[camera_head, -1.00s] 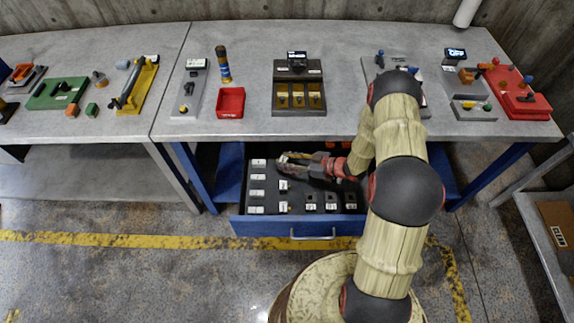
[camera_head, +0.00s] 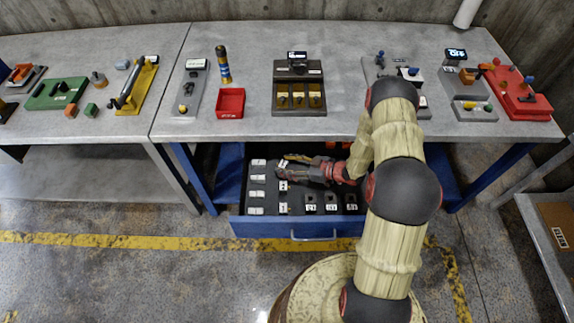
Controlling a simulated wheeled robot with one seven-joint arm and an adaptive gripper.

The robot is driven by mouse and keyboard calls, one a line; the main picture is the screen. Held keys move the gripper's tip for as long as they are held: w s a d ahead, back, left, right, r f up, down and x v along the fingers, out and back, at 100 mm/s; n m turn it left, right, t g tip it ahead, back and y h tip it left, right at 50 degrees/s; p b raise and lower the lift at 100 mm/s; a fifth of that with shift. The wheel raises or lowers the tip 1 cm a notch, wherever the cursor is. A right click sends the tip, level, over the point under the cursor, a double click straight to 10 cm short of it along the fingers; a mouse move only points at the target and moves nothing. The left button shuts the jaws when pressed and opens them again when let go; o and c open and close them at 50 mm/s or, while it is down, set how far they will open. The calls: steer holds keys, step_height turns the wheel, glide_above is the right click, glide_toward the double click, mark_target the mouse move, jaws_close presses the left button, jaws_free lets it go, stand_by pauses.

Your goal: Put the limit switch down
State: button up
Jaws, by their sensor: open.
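My gripper (camera_head: 284,168) is low inside the open blue drawer (camera_head: 260,226), over its dark tray, with its fingers pointing left. It is open. Small labelled white-topped parts lie near the fingertips, one of them (camera_head: 283,186) just below the fingers. I cannot tell from this view which part is the limit switch, or whether the fingers touch a part. My gripper and forearm hide some of the back and right of the drawer.
White labelled parts (camera_head: 257,194) line the drawer's left side, and several dark parts (camera_head: 331,203) stand at its front right. The workbench top (camera_head: 345,90) is above, carrying a red bin (camera_head: 230,102) and a slotted brown stand (camera_head: 299,110). Yellow tape marks the floor.

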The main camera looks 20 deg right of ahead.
steer(key=shift+r, duration=0.1)
steer(key=shift+s+d+r, duration=0.1)
steer(key=shift+d+r, duration=0.1)
steer(key=p+v, duration=0.2)
steer(key=v, duration=0.9)
steer(key=shift+s+d+r, duration=0.1)
steer(key=shift+s+d, duration=0.05)
steer(key=shift+s, duration=0.1)
